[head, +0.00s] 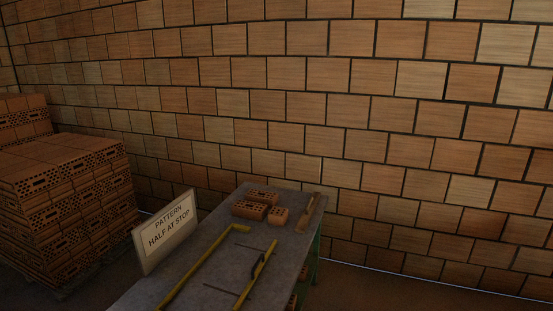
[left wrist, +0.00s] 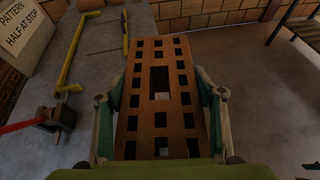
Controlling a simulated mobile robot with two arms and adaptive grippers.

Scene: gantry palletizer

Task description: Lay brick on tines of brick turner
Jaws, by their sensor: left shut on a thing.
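In the left wrist view my left gripper (left wrist: 160,100) is shut on a reddish-brown perforated brick (left wrist: 151,120). The brick lies lengthwise between the two green fingers, with its holed face toward the camera. It is held above the floor beside the table. A dark slatted or bar-like frame (left wrist: 306,32) stands at the top right of that view; I cannot tell if it is the brick turner. The head view shows no gripper, no held brick and no clear tines. My right gripper is not in view.
The grey table (head: 205,268) carries several loose bricks (head: 250,210), a yellow stop bar (head: 205,262) and a wooden-handled tool (head: 308,212). A sign (head: 167,231) stands at its left edge. Stacked bricks (head: 60,190) stand on the left. A red-handled tool (left wrist: 22,126) shows in the wrist view.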

